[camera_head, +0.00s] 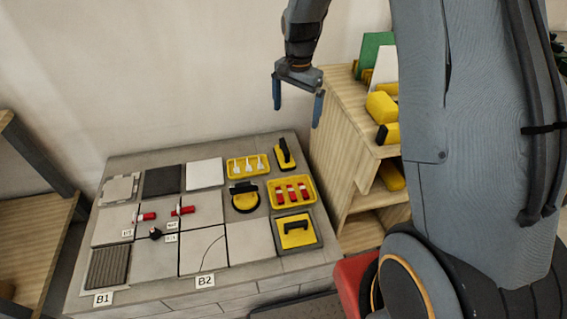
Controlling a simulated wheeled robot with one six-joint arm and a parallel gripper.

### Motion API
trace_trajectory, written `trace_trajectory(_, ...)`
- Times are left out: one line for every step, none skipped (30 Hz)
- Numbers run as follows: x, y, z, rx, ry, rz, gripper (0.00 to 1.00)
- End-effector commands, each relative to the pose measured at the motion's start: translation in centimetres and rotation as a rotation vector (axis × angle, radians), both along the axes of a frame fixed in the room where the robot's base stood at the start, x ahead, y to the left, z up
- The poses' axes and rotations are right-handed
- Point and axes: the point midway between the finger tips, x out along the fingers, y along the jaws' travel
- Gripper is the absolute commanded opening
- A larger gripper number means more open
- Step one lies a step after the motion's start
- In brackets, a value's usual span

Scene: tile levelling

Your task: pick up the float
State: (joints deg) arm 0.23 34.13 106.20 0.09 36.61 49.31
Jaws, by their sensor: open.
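A yellow rectangular tool with a black handle on top (297,239), which looks like the float, lies at the front right of the tiled table (285,278). It sits on a grey square holder or tile, handle up. A smaller yellow and black tool (284,162) lies at the back right; I cannot tell its exact kind. My gripper (297,110) is open and empty. It hangs high against the wall, above and beyond the table's back right corner, fingers pointing down and well apart from the float.
A yellow tray with red pieces (270,205), a yellow tray with white pieces (230,168) and a round yellow-black tool (246,207) lie close by. Red-handled tools (183,210) lie on the tiles at left. A wooden shelf (345,170) stands at right.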

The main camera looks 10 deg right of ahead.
Motion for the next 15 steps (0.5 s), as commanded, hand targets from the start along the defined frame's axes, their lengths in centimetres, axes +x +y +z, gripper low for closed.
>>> trace_trajectory(2.6,0.0,-3.6,0.003,0.01,-0.072,1.0)
trace_trajectory(3.9,0.0,-5.0,0.005,0.014,-0.121,1.0)
trace_trajectory(5.5,0.0,-6.9,0.009,0.019,-0.186,1.0)
trace_trajectory(6.7,0.0,-8.3,0.009,0.022,-0.234,1.0)
trace_trajectory(7.8,0.0,-9.7,0.011,0.027,-0.28,1.0)
trace_trajectory(9.2,0.0,-11.5,0.012,0.031,-0.339,1.0)
trace_trajectory(10.1,0.0,-12.8,0.014,0.034,-0.381,1.0)
trace_trajectory(11.0,0.0,-14.0,0.014,0.038,-0.422,1.0)
trace_trajectory(12.0,0.0,-15.4,0.015,0.039,-0.47,1.0)
trace_trajectory(12.7,0.0,-16.4,0.016,0.042,-0.503,1.0)
trace_trajectory(13.2,0.1,-17.3,0.016,0.045,-0.533,1.0)
trace_trajectory(13.9,0.0,-18.3,0.016,0.046,-0.569,1.0)
trace_trajectory(14.3,0.0,-19.0,0.016,0.048,-0.591,1.0)
trace_trajectory(14.7,0.1,-19.5,0.016,0.049,-0.61,1.0)
trace_trajectory(15.0,0.1,-20.1,0.016,0.05,-0.632,1.0)
